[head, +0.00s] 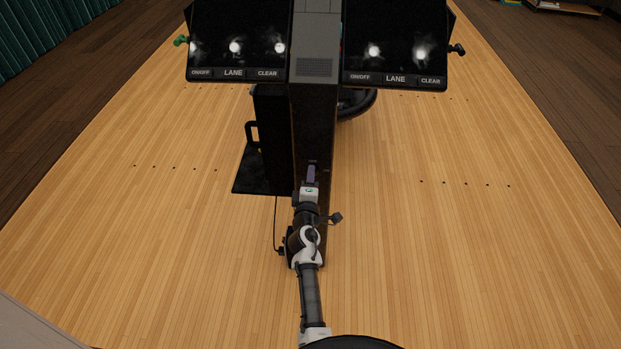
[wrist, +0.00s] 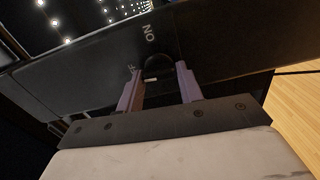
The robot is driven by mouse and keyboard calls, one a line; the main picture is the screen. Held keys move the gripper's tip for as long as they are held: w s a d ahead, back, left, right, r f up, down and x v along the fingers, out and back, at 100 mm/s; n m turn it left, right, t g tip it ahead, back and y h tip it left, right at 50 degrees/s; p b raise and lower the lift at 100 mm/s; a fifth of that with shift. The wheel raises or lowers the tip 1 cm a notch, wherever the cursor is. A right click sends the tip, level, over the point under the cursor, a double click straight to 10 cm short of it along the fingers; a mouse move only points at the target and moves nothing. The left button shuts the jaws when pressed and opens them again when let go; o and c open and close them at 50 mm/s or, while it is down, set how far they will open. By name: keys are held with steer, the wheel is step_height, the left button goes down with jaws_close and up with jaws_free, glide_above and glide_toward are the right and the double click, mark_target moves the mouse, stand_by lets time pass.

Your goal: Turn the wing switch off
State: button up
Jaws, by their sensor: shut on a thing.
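The wing switch (wrist: 158,63) is a small dark knob with a pale mark, on a black panel (wrist: 85,84) in the wrist view. The letters ON stand just above it. My gripper (wrist: 158,70) has its two purple fingers on either side of the knob and is shut on it. Part of the knob is hidden between the fingers, and its exact angle is hard to tell. In the head view my gripper (head: 311,174) is at the front of the dark column (head: 313,130), and the switch is hidden there.
Two lane screens (head: 236,45) and (head: 395,45) hang at the top of the column, with ON/OFF, LANE and CLEAR labels. A black unit with a handle (head: 252,135) stands left of the column. The wooden lane floor (head: 450,250) is clear on both sides.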

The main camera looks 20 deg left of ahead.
steer(key=shift+r+n, duration=0.15)
steer(key=shift+n, duration=0.35)
steer(key=o, duration=1)
steer(key=shift+a, duration=0.1)
